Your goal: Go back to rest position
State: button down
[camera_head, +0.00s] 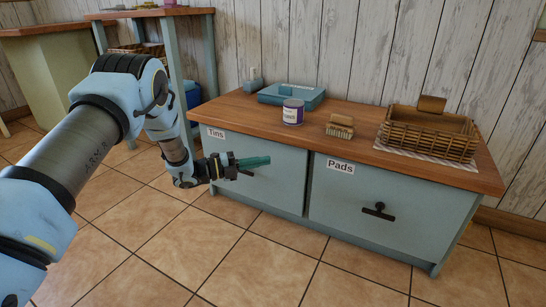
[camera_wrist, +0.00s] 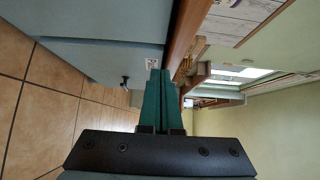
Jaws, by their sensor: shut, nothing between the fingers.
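My gripper (camera_head: 254,162) is in front of the left drawer, labelled "Tins" (camera_head: 216,134), of a low blue-green cabinet. Its green fingers are together with nothing between them. In the wrist view my gripper (camera_wrist: 158,75) points along the cabinet front, which lies to the left of the fingers. I cannot tell whether the fingers touch the drawer.
The wooden cabinet top (camera_head: 350,155) bears a tin (camera_head: 293,112), a brush (camera_head: 340,126), a blue box (camera_head: 291,95) and a wicker basket (camera_head: 426,133). The "Pads" drawer (camera_head: 340,167) has a dark handle (camera_head: 378,210). A tall table (camera_head: 150,13) stands behind my arm. The tiled floor in front is clear.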

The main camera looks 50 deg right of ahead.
jog(key=shift+p+v, duration=0.3)
jog(key=shift+v, duration=1.35)
jog(key=w+a+r+n+t+y+p, duration=0.1)
jog(key=w+a+r+n+t, duration=0.25)
jog(key=w, duration=0.35)
jog(key=w+a+r+n+t, duration=0.3)
jog(key=w+n+t, duration=0.2)
jog(key=w, duration=0.2)
jog(key=w+a+r+n+t+y+p, duration=0.1)
jog(key=w+a+r+n+t, duration=0.25)
jog(key=w+n+t, duration=0.2)
jog(key=w+a+r+n+t+y+p, duration=0.15)
jog(key=a+n+y, duration=0.45)
jog(key=a, duration=0.8)
jog(key=w+a+r+n+t+y, duration=0.1)
jog(key=w+a+r+n+y, duration=0.2)
jog(key=a+n, duration=0.8)
jog(key=s+a+r+n+g+y+p, duration=0.15)
jog(key=s+a+n+g+y, duration=0.6)
jog(key=s+a, duration=1.4)
notch_tip(320, 180, up, 39)
jog(key=s+d+n+t+h+p, duration=0.1)
jog(key=s+n+h+p, duration=0.1)
jog(key=p, duration=3.5)
jog(key=shift+s+f+t+h+p, duration=0.3)
jog(key=shift+h+p, duration=0.1)
jog(key=shift+h, duration=0.15)
